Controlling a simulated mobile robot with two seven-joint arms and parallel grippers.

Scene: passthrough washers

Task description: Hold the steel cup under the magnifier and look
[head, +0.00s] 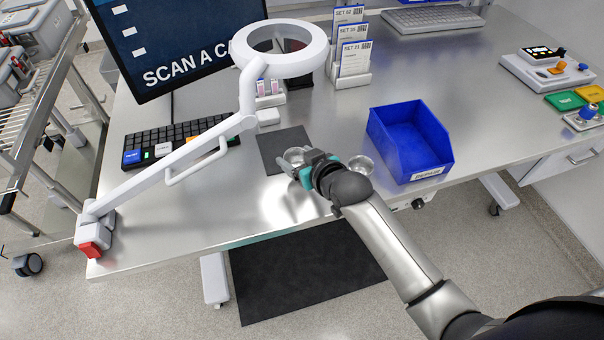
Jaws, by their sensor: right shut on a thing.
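The magnifier is a white ring (281,48) on a jointed white arm (190,155) clamped to the table's left front edge. My right gripper (302,168) comes in from the lower right and is shut on a small steel cup (294,155). The gripper and wrist hide part of this cup. It is in front of and below the ring in the picture, near a dark mat, not directly under the ring. A second round steel cup (361,164) shows just right of the gripper. My left gripper is not in view.
A blue bin (409,142) stands right of the cups. A dark mat (284,148) lies behind the gripper. A keyboard (180,140) and monitor (175,40) are at the left, card holders (352,62) behind. The steel table is bare at front left.

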